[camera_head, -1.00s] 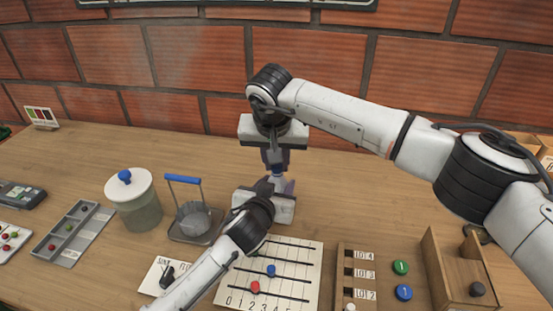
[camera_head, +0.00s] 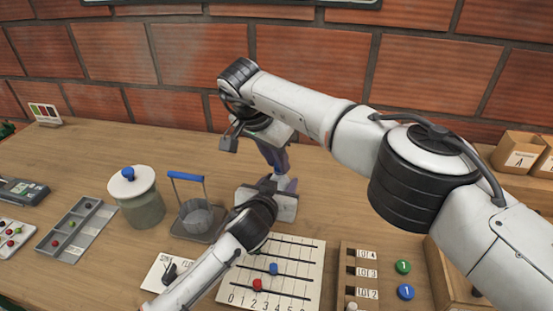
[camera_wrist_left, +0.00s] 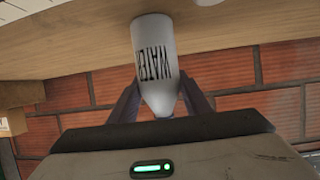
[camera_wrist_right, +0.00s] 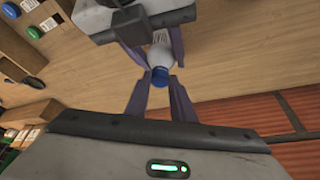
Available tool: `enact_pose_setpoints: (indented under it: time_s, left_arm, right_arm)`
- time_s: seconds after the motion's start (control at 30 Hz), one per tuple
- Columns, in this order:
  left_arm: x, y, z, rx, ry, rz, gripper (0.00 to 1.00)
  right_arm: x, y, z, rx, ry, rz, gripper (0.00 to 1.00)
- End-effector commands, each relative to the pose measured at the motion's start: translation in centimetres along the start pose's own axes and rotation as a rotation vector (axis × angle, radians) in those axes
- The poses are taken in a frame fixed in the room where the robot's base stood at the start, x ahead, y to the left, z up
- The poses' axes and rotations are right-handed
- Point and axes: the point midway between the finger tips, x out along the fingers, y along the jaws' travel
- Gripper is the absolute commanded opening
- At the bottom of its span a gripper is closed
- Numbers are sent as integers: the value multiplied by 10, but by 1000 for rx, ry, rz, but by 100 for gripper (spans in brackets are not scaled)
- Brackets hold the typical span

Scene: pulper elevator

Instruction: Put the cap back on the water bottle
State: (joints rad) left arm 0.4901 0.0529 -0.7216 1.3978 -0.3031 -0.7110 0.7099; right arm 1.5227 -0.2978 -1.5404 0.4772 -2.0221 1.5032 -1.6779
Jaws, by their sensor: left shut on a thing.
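The water bottle, white with a dark WATER label, shows in the left wrist view (camera_wrist_left: 157,62). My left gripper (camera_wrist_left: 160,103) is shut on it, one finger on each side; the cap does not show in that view. In the right wrist view the bottle (camera_wrist_right: 161,52) has the blue cap (camera_wrist_right: 159,77) at its top end. Whether the cap is fully seated cannot be told. My right gripper (camera_wrist_right: 158,84) is open, its fingers on either side of the cap with small gaps. In the head view both grippers meet mid-table, and they mostly hide the bottle.
A numbered slider board (camera_head: 300,285) and a lot rack (camera_head: 358,286) lie in front. Wooden bins (camera_head: 518,153) stand at right. A brick wall (camera_head: 310,60) closes the back.

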Motion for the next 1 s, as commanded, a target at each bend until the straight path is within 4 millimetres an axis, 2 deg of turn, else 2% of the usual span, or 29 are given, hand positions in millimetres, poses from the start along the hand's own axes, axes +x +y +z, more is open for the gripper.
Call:
enact_pose_setpoints:
  time_s: [0.03,0.1,0.43,0.8,1.0]
  left_arm:
    - [0,1,1,-1,-2,1,0]
    - [0,1,1,-1,-2,1,0]
    - [0,1,1,-1,-2,1,0]
    - [0,1,1,-1,-2,1,0]
    - [0,1,1,-1,-2,1,0]
  right_arm:
    - [0,0,-1,0,2,0,30]
    - [0,0,-1,0,1,0,40]
    - [-2,0,-1,-1,1,-1,40]
    - [-40,0,-17,-1,2,-1,40]
    - [-42,0,-17,-2,0,-1,40]
